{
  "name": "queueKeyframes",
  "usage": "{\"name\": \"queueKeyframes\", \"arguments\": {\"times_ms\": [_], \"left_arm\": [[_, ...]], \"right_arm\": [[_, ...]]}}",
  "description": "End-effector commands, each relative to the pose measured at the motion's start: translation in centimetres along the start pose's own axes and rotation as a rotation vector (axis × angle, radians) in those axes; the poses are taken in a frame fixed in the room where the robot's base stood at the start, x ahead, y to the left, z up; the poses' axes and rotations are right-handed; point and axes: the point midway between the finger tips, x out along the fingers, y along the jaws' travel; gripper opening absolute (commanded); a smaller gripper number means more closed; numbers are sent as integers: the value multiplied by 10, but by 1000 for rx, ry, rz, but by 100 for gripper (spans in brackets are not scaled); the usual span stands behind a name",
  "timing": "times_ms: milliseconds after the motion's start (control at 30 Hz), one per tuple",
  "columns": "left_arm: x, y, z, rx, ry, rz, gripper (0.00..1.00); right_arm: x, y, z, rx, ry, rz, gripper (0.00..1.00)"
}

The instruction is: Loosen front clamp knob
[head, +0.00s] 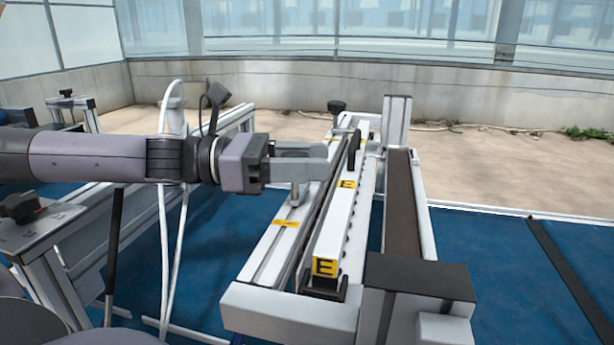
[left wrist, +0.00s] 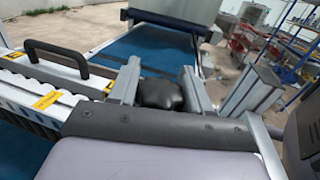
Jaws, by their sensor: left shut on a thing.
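The front clamp knob (left wrist: 160,94) is black and lobed. In the left wrist view it sits between the two grey fingers of my left gripper (left wrist: 162,84), which is shut on it. In the head view my left gripper (head: 305,165) reaches in from the left over the near part of the seeder's left rail, and its fingers hide most of the knob. A short grey post (head: 294,194) shows just below the fingers. A white bar marked "E" (head: 338,225) with a black handle (head: 354,149) lies right of the fingers. My right gripper is not in view.
Another black knob (head: 336,107) stands farther back on the same rail. A dark knob (head: 20,205) is on a bench at the left. White hoses (head: 163,230) hang beside my left arm. A black-topped block (head: 420,277) sits at the front right.

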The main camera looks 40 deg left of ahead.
Motion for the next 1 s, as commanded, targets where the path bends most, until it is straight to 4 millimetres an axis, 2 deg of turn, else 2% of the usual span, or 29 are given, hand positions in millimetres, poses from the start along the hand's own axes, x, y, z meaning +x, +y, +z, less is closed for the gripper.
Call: {"name": "queueKeyframes", "arguments": {"times_ms": [367, 400, 433, 767, 1000], "left_arm": [[0, 1, 2, -1, -1, 12, 18], [0, 1, 2, -1, -1, 12, 58], [0, 1, 2, -1, -1, 12, 68], [-2, 0, 0, -1, 0, 10, 69], [-24, 1, -2, 3, 0, 15, 69]], "right_arm": [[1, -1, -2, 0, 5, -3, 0], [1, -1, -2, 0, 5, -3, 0], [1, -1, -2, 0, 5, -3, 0], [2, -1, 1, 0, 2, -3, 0], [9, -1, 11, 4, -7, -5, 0]]}}
